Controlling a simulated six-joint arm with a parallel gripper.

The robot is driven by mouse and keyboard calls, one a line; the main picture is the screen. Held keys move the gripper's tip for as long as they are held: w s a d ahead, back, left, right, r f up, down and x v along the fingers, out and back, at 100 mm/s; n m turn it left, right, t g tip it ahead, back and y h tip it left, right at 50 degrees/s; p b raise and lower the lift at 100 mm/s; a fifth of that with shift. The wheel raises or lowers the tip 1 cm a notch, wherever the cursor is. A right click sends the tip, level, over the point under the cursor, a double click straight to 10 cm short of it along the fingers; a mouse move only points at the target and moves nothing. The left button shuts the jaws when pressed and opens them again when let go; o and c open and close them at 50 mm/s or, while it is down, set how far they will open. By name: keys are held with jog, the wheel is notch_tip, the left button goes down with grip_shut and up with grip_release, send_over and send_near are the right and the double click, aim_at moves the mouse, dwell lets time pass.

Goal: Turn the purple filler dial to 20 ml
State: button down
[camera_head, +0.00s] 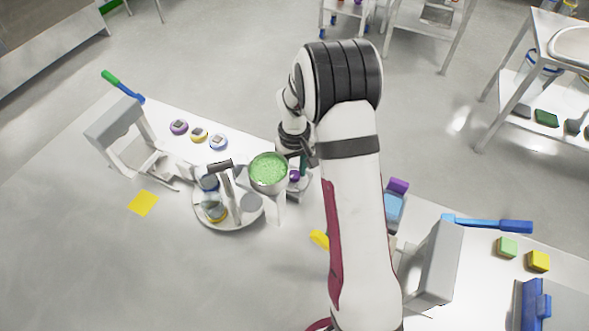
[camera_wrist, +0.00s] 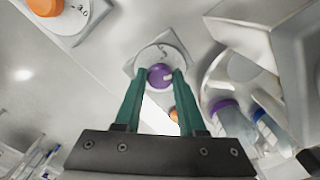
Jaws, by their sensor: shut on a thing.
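The purple filler dial (camera_wrist: 159,77) sits on a round white scale plate (camera_wrist: 150,54) in the wrist view. My gripper (camera_wrist: 160,78) has its two green fingers on either side of the knob, shut on it. Small dark marks show on the scale, but I cannot read the setting. In the head view the purple dial (camera_head: 294,175) is a small spot beside the filler's funnel (camera_head: 268,170), which holds green granules. My gripper (camera_head: 302,166) reaches down there, partly hidden by my own arm.
An orange dial (camera_wrist: 46,6) on another plate is at the wrist view's top left. A round carousel (camera_head: 235,219) with bottles stands left of the filler. A grey-topped white stand (camera_head: 113,122) is further left, and a yellow square (camera_head: 143,203) lies on the open table.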

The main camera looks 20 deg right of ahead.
aim_at(294, 174)
jog(key=m, duration=0.4)
jog(key=shift+m, duration=0.3)
jog(key=c, duration=0.5)
grip_release()
notch_tip(294, 174, up, 16)
jog(key=shift+f, duration=0.1)
